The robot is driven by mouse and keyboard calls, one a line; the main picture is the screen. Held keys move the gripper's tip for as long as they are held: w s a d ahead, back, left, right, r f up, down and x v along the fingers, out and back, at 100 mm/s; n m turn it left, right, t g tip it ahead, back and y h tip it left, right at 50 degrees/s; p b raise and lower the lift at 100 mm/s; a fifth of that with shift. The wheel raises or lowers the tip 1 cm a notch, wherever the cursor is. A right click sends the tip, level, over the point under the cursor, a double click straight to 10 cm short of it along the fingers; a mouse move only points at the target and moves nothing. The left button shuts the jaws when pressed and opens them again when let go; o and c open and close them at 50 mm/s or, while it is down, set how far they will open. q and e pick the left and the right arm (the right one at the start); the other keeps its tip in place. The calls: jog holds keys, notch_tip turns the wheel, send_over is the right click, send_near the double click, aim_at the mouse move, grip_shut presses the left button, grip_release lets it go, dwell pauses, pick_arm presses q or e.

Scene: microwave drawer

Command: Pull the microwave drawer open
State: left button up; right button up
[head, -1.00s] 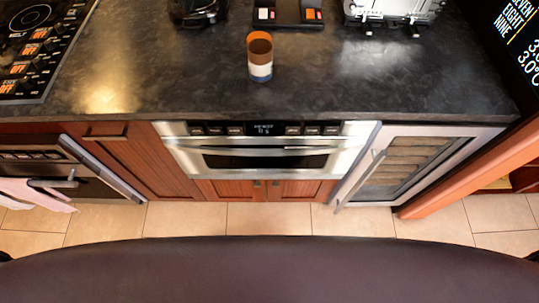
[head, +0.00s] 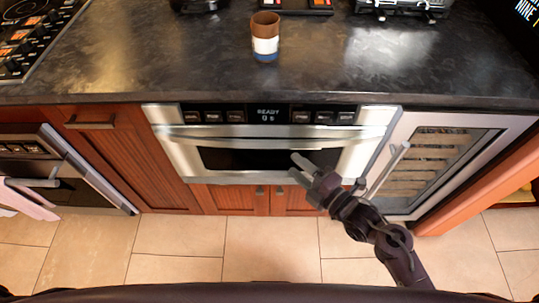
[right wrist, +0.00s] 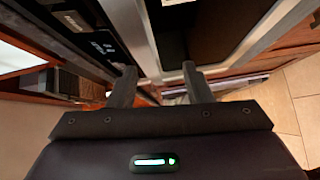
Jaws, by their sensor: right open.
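The microwave drawer (head: 178,152) is a silver front with a dark window, set under the dark countertop, and it looks shut. Its silver handle bar (head: 230,143) runs across the front above the window. My right gripper (head: 297,164) is in front of the right part of the window, a little below the handle in the picture. In the right wrist view its two fingers (right wrist: 158,82) are apart with nothing between them, and the drawer front is beyond them, tilted. I cannot tell whether a finger touches the drawer. My left gripper is not in view.
A brown, white and blue cup (head: 265,38) stands on the countertop (head: 180,60). A glass-door cooler (head: 440,158) with an upright handle is right of the drawer. A wooden cabinet (head: 112,155) and an oven (head: 60,170) are left. The tiled floor in front is clear.

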aim_at(272, 146)
jog(key=shift+n+y, duration=0.5)
jog(key=shift+n, duration=0.2)
jog(key=x, duration=0.3)
jog(key=r+x, duration=0.1)
jog(key=x, duration=0.2)
jog(key=r+x, duration=0.1)
jog(key=x, duration=0.2)
jog(key=shift+s+a, duration=0.25)
jog(key=shift+a, duration=0.1)
grip_shut()
